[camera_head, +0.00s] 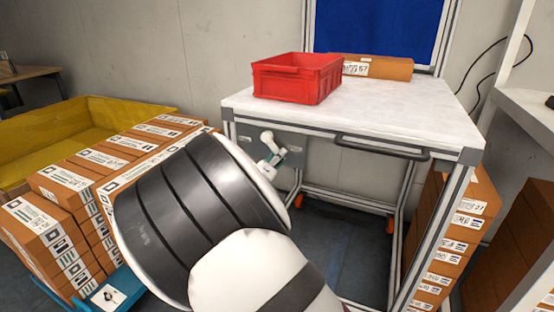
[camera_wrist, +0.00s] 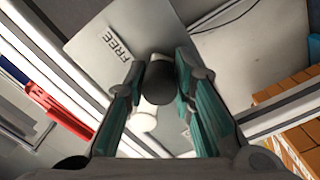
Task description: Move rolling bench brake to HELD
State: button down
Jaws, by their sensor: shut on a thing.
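The rolling bench (camera_head: 390,122) has a white top and a grey brake plate (camera_head: 322,150) under its front edge. In the wrist view the plate (camera_wrist: 90,48) bears the word FREE (camera_wrist: 117,42). The brake lever is pale with a dark round knob (camera_wrist: 158,76). My gripper (camera_wrist: 160,72) has a finger on each side of this knob and is shut on it. The lever's pale part (camera_wrist: 145,112) shows behind the knob. In the head view my large arm link covers part of the plate, and a small white part (camera_head: 267,138) shows in front of it. No HELD label is readable.
A red crate (camera_head: 298,80) and a brown carton (camera_head: 378,68) sit on the bench top. Carton stacks (camera_head: 55,235) and a yellow bin (camera_head: 35,142) stand at left. More cartons (camera_head: 455,235) stand at right. The floor under the bench looks clear.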

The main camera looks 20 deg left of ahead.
aim_at(256, 146)
jog(key=shift+a+f, duration=0.15)
jog(key=shift+a, duration=0.15)
jog(key=a+m, duration=0.1)
jog(key=m, duration=0.1)
jog(key=a+m, duration=0.1)
jog(key=m, duration=0.2)
jog(key=a+f+m, duration=0.1)
jog(key=a+m, duration=0.1)
jog(key=shift+m, duration=0.3)
jog(key=m, duration=0.1)
jog(key=a+m+b, duration=0.1)
jog(key=m, duration=0.1)
jog(key=a+m, duration=0.1)
jog(key=shift+a+r, duration=0.2)
jog(key=shift+r, duration=0.05)
jog(key=shift+a+r+m+b, duration=0.35)
jog(key=shift+a+m, duration=0.1)
jog(key=shift+m, duration=0.55)
jog(key=shift+a+r+m+b, duration=0.3)
jog(key=shift+a+m, duration=0.1)
jog(key=shift+m, duration=0.6)
jog(key=c, duration=1.4)
grip_release()
jog(key=shift+w, duration=0.1)
